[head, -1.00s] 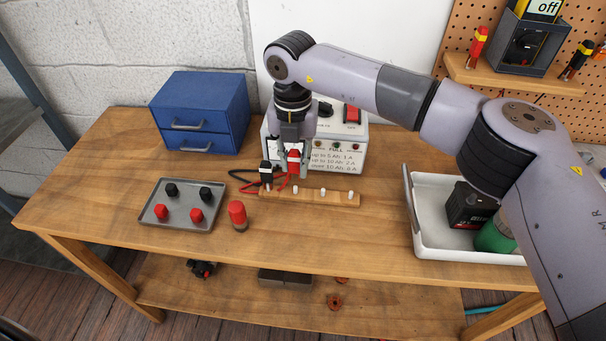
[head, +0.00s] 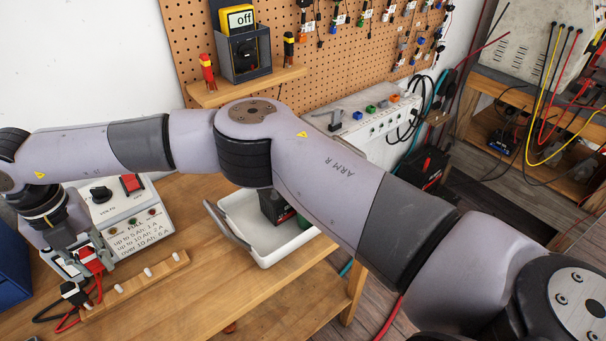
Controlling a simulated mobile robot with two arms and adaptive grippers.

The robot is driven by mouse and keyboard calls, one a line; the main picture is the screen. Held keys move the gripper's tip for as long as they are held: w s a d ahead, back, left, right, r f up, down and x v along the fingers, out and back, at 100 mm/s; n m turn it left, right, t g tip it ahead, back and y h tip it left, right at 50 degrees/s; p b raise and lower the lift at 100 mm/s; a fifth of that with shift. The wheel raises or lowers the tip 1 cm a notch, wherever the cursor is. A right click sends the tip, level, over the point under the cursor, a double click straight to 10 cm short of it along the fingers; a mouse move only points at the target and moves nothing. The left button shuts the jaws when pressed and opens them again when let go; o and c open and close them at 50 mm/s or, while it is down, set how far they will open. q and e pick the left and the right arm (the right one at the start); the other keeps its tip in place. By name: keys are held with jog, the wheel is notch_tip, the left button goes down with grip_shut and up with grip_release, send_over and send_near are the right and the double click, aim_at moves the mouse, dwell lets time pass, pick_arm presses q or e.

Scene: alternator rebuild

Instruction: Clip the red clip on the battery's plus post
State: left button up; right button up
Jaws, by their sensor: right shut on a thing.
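The red clip (head: 93,262) is in my right gripper (head: 91,264), at the lower left of the head view. The gripper is shut on it, in front of the white charger (head: 133,218) and just behind the left part of a wooden strip. A black clip (head: 74,294) stands at the strip's left end, with red and black leads beside it. A black battery-like block (head: 270,206) is in the white tray, partly hidden by my right arm. Another black box with red on it (head: 424,170) stands farther right. No plus post can be made out. My left gripper is out of view.
The wooden strip (head: 133,286) carries white pegs. The white tray (head: 238,238) stands on the bench (head: 195,285) under my right arm. A shelf (head: 245,88) on the pegboard holds a yellow meter (head: 238,19). Blue drawers (head: 12,262) stand at the left edge. The bench front is clear.

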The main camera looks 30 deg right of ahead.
notch_tip(320, 180, up, 10)
jog(key=p, duration=0.4)
jog(key=d+n+b, duration=0.6)
jog(key=d+b, duration=0.2)
jog(key=d, duration=3.6)
jog(key=f+b, duration=0.1)
jog(key=f, duration=0.2)
jog(key=f+b, duration=0.1)
jog(key=f, duration=0.1)
jog(key=shift+s+b, duration=0.3)
jog(key=shift+b, duration=0.05)
jog(key=shift+f, duration=0.45)
jog(key=shift+f+b, duration=0.15)
jog(key=shift+b, duration=0.15)
